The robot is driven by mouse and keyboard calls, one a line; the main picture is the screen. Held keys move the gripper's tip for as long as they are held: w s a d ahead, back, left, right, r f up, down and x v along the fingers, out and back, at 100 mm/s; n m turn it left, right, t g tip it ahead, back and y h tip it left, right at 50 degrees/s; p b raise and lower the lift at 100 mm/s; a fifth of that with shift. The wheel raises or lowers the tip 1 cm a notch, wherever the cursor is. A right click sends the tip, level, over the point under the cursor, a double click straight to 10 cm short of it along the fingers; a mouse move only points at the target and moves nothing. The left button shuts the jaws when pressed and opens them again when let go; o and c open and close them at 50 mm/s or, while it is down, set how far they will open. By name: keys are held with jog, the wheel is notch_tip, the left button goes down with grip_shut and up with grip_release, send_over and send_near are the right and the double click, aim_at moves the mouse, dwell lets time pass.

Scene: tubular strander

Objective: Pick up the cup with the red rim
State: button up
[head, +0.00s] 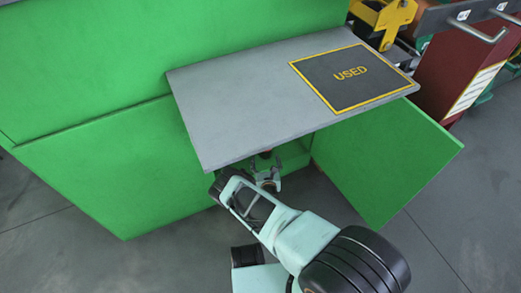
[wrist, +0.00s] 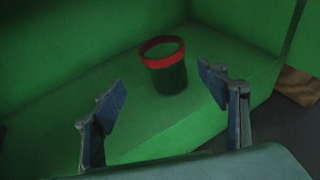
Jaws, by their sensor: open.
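The cup with the red rim (wrist: 170,76) stands upright on a green shelf (wrist: 105,100) inside the green cabinet in the wrist view. Its body is dark, and its opening faces up. In the head view my gripper (head: 268,180) is just below the tabletop's front edge, at the cabinet opening.
A grey tabletop (head: 235,95) overhangs the shelf, with a dark mat marked USED (head: 350,78) at its right. A green panel (head: 385,165) stands right of the opening. A brown block (wrist: 297,87) lies beyond the shelf's right edge. The shelf around the cup is clear.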

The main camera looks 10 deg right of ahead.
jog(key=b+x, duration=0.1)
jog(key=x, duration=0.3)
jog(key=shift+d+f+b, duration=0.1)
jog(key=shift+f+b, duration=0.05)
jog(key=shift+b, duration=0.2)
jog(key=b+x, duration=0.1)
jog(key=x, duration=0.1)
jog(key=b+x, duration=0.2)
jog(key=x, duration=0.1)
jog(key=shift+w+d, duration=0.25)
jog(key=shift+d, duration=0.1)
jog(key=shift+w, duration=0.35)
jog(key=c, duration=1.2)
